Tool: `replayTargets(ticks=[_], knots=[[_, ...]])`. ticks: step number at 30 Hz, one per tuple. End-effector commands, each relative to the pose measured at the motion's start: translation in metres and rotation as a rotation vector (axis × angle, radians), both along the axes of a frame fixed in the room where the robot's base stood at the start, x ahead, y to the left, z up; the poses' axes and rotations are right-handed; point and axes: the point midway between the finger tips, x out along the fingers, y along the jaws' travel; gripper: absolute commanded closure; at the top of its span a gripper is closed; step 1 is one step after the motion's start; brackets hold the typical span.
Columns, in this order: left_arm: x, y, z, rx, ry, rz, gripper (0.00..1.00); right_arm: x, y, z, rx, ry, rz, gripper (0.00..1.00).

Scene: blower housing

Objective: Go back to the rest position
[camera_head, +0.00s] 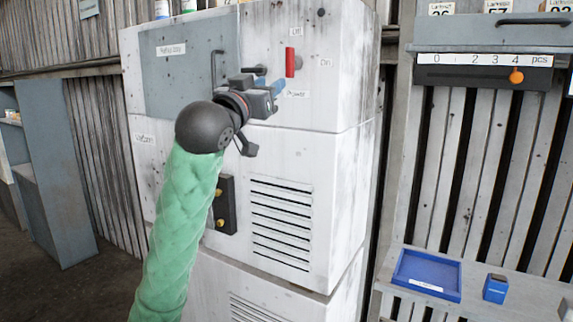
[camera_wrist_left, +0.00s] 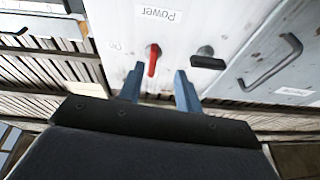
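My left gripper (camera_head: 275,88) is in front of the white cabinet (camera_head: 345,165), just below the red switch handle (camera_head: 291,62). In the left wrist view my left gripper (camera_wrist_left: 159,82) has its two blue fingers apart, with nothing between them. The red handle (camera_wrist_left: 153,60) shows beyond the gap between the fingertips. It stands upright in the head view, with a label above that seems to read "Off" and one to the right that seems to read "On". A black knob (camera_wrist_left: 207,60) is beside it. My right gripper is not in view.
A grey door panel (camera_head: 185,75) with a bar handle (camera_head: 214,70) is on the cabinet's left. To the right, a shelf bears a blue tray (camera_head: 426,275) and a small blue box (camera_head: 495,288). A counter rail with an orange slider (camera_head: 516,76) hangs above.

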Motion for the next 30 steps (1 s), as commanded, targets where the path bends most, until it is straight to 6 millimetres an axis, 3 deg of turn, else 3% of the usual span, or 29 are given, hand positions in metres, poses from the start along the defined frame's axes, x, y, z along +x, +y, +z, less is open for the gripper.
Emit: replayTargets(ticks=[10, 20, 23, 30], knots=[[-0.010, 0.036, -0.032, 0.211, 0.111, 0.209, 0.65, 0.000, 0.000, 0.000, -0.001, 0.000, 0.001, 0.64], [-0.006, 0.060, -0.120, 0.282, 0.284, 0.280, 0.65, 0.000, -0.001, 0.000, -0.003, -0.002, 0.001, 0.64], [-0.006, 0.066, -0.154, 0.298, 0.345, 0.291, 0.65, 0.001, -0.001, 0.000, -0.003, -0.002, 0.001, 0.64], [-0.013, 0.081, -0.257, 0.333, 0.525, 0.309, 0.65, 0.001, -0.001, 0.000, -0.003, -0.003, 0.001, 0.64]])
